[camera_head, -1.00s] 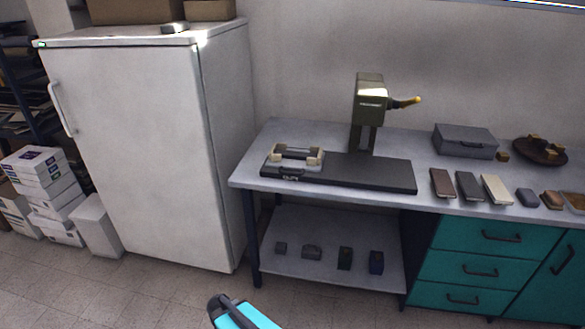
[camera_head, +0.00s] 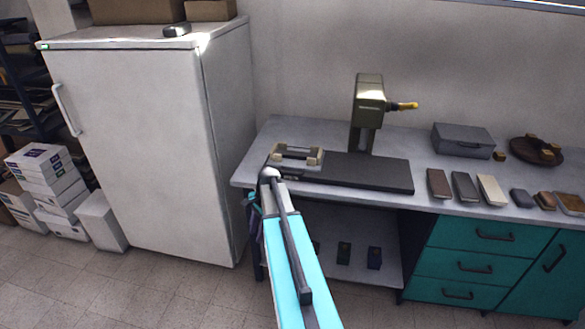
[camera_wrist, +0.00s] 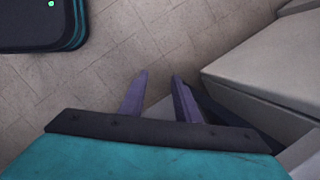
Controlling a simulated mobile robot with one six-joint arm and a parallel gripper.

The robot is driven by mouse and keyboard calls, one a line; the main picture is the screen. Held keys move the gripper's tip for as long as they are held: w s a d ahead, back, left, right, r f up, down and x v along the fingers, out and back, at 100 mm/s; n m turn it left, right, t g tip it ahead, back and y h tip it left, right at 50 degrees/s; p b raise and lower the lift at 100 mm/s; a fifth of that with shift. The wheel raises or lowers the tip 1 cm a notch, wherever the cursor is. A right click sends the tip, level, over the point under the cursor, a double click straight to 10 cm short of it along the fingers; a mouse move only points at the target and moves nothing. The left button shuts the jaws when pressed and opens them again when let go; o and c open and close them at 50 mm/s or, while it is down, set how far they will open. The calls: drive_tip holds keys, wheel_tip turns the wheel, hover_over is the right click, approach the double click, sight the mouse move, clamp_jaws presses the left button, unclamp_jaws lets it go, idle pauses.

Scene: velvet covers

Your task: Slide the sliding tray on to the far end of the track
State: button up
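The sliding tray (camera_head: 297,157), a pale frame with tan corner blocks, sits at the left end of the dark track (camera_head: 368,172) on the grey bench. The track runs right, past the foot of an olive press (camera_head: 369,100) with a yellow-tipped lever. My gripper (camera_wrist: 158,75) shows in the wrist view as two purple fingers, apart with nothing between them, over floor tiles. In the head view my arm rises in front of the bench's left part, and my gripper is mostly hidden beside it, below the bench's front edge and apart from the tray.
A white fridge (camera_head: 140,150) stands left of the bench. Right of the track lie several flat blocks (camera_head: 464,187), a grey case (camera_head: 463,141) and a round brown dish (camera_head: 537,151). A lower shelf (camera_head: 335,222) holds small dark blocks. The track right of the tray is clear.

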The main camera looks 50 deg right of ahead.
drive_tip(key=d+r+m+t+p, duration=0.2)
drive_tip(key=d+r+m, duration=0.3)
drive_tip(key=d+r, duration=0.85)
drive_tip(key=m+t+h+p, duration=0.1)
drive_tip(key=m+t+h, duration=0.1)
drive_tip(key=m, duration=0.2)
approach(291, 173)
drive_tip(key=w+d+v, duration=0.1)
drive_tip(key=v, duration=0.6)
drive_tip(key=shift+a, duration=0.1)
drive_tip(key=shift+f, duration=0.15)
drive_tip(key=shift+s+a+p+x, duration=0.15)
drive_tip(key=shift+p+x, duration=0.8)
drive_tip(key=shift+x, duration=2.45)
drive_tip(key=shift+s+a+p+x, duration=0.15)
drive_tip(key=shift+p+x, duration=0.75)
drive_tip(key=shift+x, duration=2.55)
drive_tip(key=shift+f, duration=0.1)
